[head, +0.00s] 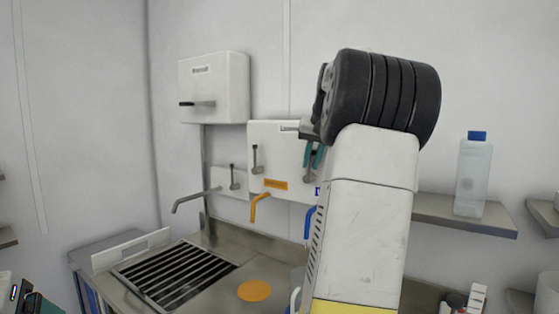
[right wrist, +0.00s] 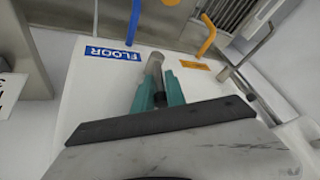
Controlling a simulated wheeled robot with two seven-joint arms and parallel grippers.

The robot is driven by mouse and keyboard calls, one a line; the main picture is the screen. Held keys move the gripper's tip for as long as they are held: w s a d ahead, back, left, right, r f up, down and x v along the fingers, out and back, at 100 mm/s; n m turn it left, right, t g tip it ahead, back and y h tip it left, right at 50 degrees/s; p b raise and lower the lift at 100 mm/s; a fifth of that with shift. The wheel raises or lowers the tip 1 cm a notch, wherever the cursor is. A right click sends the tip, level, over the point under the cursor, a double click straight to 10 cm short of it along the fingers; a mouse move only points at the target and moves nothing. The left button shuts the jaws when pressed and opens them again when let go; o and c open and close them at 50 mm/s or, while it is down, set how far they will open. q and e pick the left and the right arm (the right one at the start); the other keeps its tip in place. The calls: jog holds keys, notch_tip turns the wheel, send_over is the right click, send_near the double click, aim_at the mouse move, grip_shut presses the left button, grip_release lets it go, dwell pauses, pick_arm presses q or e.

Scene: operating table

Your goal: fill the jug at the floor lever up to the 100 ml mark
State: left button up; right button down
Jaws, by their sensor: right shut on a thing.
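My right gripper (head: 314,156) is shut on the floor lever (head: 309,178), a grey metal handle on a white wall panel (head: 276,147). In the right wrist view its teal fingers (right wrist: 160,88) close around the lever (right wrist: 154,65), beside the blue FLOOR label (right wrist: 112,54). The blue spout (head: 309,222) hangs below that panel. A pale, clear vessel edge (head: 297,292), perhaps the jug, shows under the spout. My right arm hides most of it, so no mark or water level can be read. My left gripper is not in view.
An orange spout (head: 258,207) with an orange label and a grey tap (head: 196,198) stand left of the blue spout. Below are a slotted drain (head: 175,274) and an orange disc (head: 254,291). A blue-capped bottle (head: 473,178) stands on the right shelf (head: 440,210).

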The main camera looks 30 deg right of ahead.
jog(key=shift+s+d+f+t, duration=0.15)
jog(key=shift+s+t, duration=0.15)
jog(key=shift+t, duration=0.3)
jog(key=c, duration=1.7)
grip_release()
jog(key=v, duration=0.8)
jog(key=shift+d, duration=0.15)
jog(key=shift+w, duration=0.1)
